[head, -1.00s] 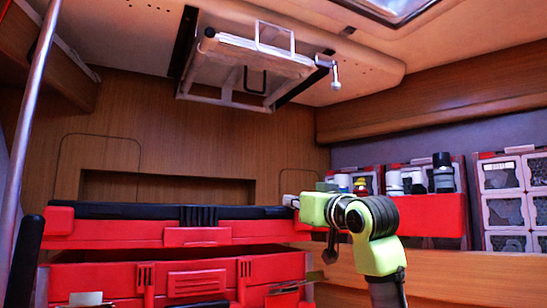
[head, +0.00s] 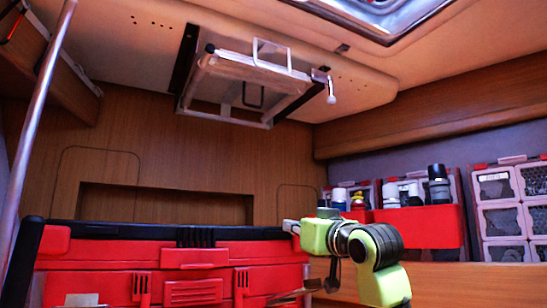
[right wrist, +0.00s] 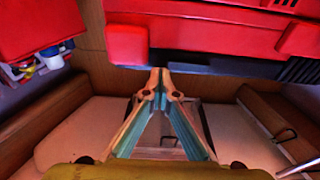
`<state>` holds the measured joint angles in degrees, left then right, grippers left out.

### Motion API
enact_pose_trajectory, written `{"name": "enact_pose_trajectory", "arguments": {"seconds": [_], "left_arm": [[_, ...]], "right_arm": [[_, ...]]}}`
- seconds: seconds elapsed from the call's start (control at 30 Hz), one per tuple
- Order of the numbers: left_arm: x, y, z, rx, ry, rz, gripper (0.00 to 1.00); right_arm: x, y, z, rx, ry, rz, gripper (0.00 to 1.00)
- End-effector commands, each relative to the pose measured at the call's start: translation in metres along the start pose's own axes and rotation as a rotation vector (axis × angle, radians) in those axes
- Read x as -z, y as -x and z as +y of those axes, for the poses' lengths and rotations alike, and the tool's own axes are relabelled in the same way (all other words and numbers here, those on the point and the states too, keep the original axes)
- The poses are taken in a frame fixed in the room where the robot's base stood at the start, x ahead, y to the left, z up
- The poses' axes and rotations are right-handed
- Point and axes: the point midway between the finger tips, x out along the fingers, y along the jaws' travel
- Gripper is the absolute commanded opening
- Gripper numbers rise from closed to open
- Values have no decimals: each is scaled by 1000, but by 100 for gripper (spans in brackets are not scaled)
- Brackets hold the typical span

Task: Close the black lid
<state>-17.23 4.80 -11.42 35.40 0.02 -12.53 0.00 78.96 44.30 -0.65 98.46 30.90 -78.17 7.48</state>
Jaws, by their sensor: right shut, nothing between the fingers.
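The black lid (head: 150,231) lies roughly level along the top of a red toolbox (head: 120,252) in the head view. I cannot tell whether a gap is left beneath it. In the right wrist view, a dark strip (right wrist: 205,65) shows beside the red box front (right wrist: 210,28). My right gripper (head: 290,226) is at the right end of the lid, its tips close to the corner; contact is unclear. In the right wrist view its fingers (right wrist: 160,73) are together and empty. My left gripper is not in view.
A red bin of bottles (head: 420,226) and clear-fronted drawers (head: 500,215) stand at the right. A metal pole (head: 42,120) rises at the left. A folded frame (head: 250,80) hangs from the ceiling. The space above the lid is open.

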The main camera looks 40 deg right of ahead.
Motion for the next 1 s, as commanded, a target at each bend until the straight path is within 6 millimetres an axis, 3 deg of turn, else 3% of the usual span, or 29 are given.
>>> {"name": "enact_pose_trajectory", "arguments": {"seconds": [0.03, 0.17, 0.6, 0.8, 1.0], "left_arm": [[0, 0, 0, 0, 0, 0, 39], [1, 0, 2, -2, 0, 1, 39], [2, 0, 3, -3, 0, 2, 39], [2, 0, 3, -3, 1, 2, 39], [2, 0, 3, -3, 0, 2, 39]], "right_arm": [[-4, -3, -2, 3, 2, -17, 0], [10, -4, -3, 3, 0, -12, 0], [84, -9, -9, -3, -1, 3, 0], [99, -11, -10, -5, 2, 4, 0], [102, -11, -10, -6, 2, 4, 0]]}}
